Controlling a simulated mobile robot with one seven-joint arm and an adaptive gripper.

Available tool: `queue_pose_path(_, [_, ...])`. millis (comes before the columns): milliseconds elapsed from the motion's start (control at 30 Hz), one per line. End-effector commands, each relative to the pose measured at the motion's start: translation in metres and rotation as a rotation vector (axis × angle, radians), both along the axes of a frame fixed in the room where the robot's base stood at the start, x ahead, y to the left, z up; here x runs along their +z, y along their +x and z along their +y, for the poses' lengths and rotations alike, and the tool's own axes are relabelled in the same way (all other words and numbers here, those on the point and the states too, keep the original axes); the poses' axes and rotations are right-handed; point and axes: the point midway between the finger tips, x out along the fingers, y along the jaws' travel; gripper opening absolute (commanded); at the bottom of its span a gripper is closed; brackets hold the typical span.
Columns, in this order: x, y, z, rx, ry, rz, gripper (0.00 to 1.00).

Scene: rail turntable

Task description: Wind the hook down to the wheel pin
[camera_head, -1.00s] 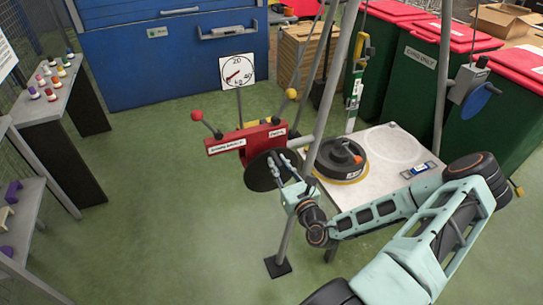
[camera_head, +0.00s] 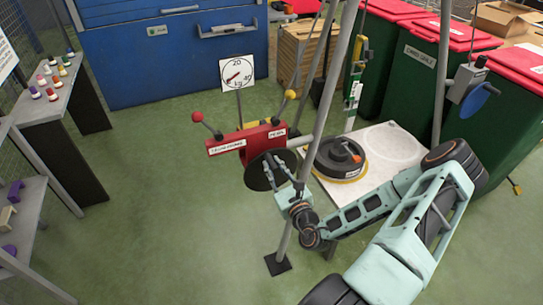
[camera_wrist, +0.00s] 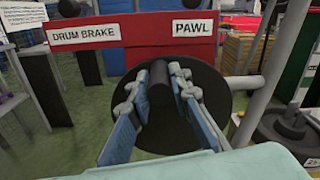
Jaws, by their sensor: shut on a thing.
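My gripper (camera_head: 277,168) is shut on the black handle (camera_wrist: 160,78) of a dark round crank disc (camera_head: 257,172). The disc sits on the front of a red winch box (camera_head: 245,143), labelled "DRUM BRAKE" and "PAWL" in the wrist view. A black wheel (camera_head: 340,156) with a yellow lower rim lies on a pale table (camera_head: 395,150). A small raised part shows on top of the wheel; I cannot tell if it is the pin. A yellow piece (camera_head: 361,48) hangs above the table, perhaps the hook; its shape is too small to tell.
A round dial (camera_head: 236,72) stands behind the winch. Grey frame legs (camera_head: 310,150) rise beside my gripper. A blue pulley (camera_head: 478,98) is at the right, before green bins (camera_head: 415,65). A shelf with small coloured items (camera_head: 48,88) is at left. The floor in front is clear.

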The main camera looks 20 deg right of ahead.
Motion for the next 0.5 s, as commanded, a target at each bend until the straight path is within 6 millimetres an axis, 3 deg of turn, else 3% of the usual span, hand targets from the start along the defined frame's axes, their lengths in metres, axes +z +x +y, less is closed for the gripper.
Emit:
queue_pose_path(33, [-0.001,-0.001,0.009,0.017,-0.001,0.005,0.00])
queue_pose_path(500, [-0.007,-0.001,0.024,0.018,-0.188,0.006,0.00])
